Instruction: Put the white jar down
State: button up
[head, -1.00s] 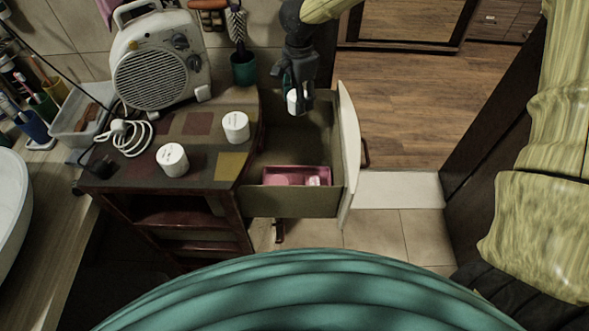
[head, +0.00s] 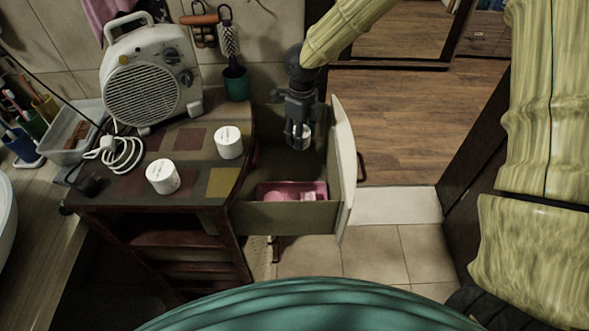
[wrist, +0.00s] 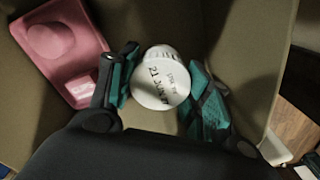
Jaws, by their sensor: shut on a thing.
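The white jar (wrist: 160,88) is between the two teal-padded fingers of my gripper (wrist: 168,92) in the wrist view, its lid with dark writing facing the camera. In the head view my gripper (head: 299,138) is inside the open drawer (head: 285,217), toward its back right, and the jar (head: 305,132) shows only partly past the fingers. My gripper is shut on the jar. Whether the jar's base touches the drawer floor cannot be told.
A pink tray (head: 265,189) with small items lies at the drawer's front. Two other white jars (head: 229,142) (head: 162,176) stand on the cabinet top (head: 190,140), near a fan heater (head: 150,75). The drawer front (head: 344,165) stands close right of my gripper.

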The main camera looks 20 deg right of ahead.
jog(key=shift+f+p, duration=0.4)
jog(key=shift+f, duration=3.85)
jog(key=shift+f, duration=0.2)
jog(key=o, duration=1)
jog(key=shift+r, duration=0.15)
notch_tip(320, 180, up, 12)
jog(key=shift+r+b, duration=0.1)
jog(key=shift+b, duration=0.3)
